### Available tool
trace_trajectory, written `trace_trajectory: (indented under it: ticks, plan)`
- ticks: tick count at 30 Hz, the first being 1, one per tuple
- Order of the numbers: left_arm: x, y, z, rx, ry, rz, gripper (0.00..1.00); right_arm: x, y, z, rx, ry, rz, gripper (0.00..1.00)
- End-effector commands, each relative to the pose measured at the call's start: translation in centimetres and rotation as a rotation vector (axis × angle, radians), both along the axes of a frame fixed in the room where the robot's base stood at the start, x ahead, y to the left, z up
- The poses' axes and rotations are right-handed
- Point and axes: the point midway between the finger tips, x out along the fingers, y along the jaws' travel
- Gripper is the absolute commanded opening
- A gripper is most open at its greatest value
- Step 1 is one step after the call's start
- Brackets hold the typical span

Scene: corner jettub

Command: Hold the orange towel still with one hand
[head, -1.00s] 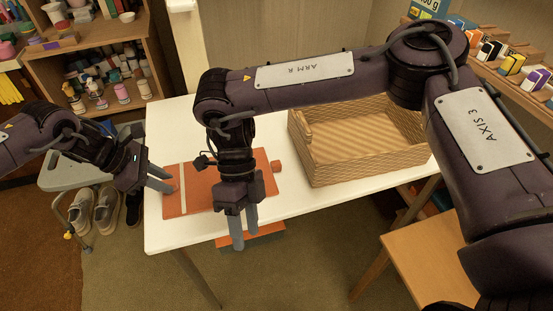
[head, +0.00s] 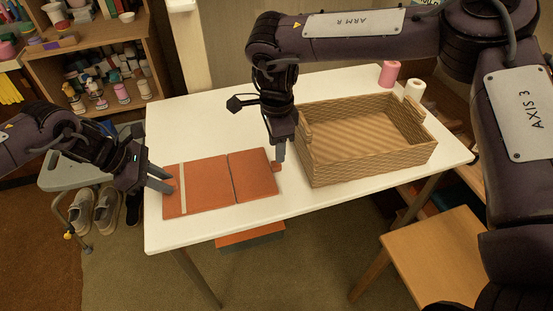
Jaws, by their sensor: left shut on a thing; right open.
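The orange towel (head: 208,184) lies flat on the left part of the white table. It has a pale stripe near its left end and a dark line across its middle. A small orange tab sticks out at its right edge. My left gripper (head: 168,180) is shut on the towel's left edge. My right gripper (head: 280,155) points down at the towel's right edge, by the tab, with its fingers open. The fingers overlap in this view, and I cannot tell whether they touch the towel.
A wicker basket (head: 420,157) stands on the table just right of my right gripper. A pink spool (head: 389,73) and a cream spool (head: 414,90) stand behind it. The table (head: 200,125) is clear behind the towel. A wooden stool (head: 435,255) is at the lower right.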

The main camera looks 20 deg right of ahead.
Motion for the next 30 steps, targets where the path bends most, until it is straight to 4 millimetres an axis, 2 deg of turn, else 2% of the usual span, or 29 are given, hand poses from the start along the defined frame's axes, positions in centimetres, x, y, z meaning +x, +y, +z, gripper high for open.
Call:
trace_trajectory:
  ticks: [1,3,9,13,21,30]
  plan:
    - [-0.4,0.1,-0.7,0.009,0.014,-0.002,0.0,-0.1,0.0,-1.2,-0.001,0.004,0.0,0.44]
    - [-0.4,0.1,-0.7,0.009,0.014,-0.002,0.0,-0.1,0.0,-2.5,-0.001,0.004,0.0,0.44]
    - [-0.4,0.1,-0.7,0.009,0.014,-0.002,0.0,0.0,0.0,-4.9,0.001,0.001,-0.001,0.44]
    - [-0.4,0.1,-0.7,0.009,0.013,-0.002,0.0,0.0,0.0,-5.6,0.0,0.001,-0.002,0.44]
    - [-0.4,0.2,-0.7,0.01,0.013,-0.002,0.0,0.0,0.0,-5.8,0.001,0.0,-0.001,0.44]
    - [-0.4,0.2,-0.7,0.01,0.013,-0.002,0.0,0.0,0.0,-5.7,0.001,0.001,-0.001,0.06]
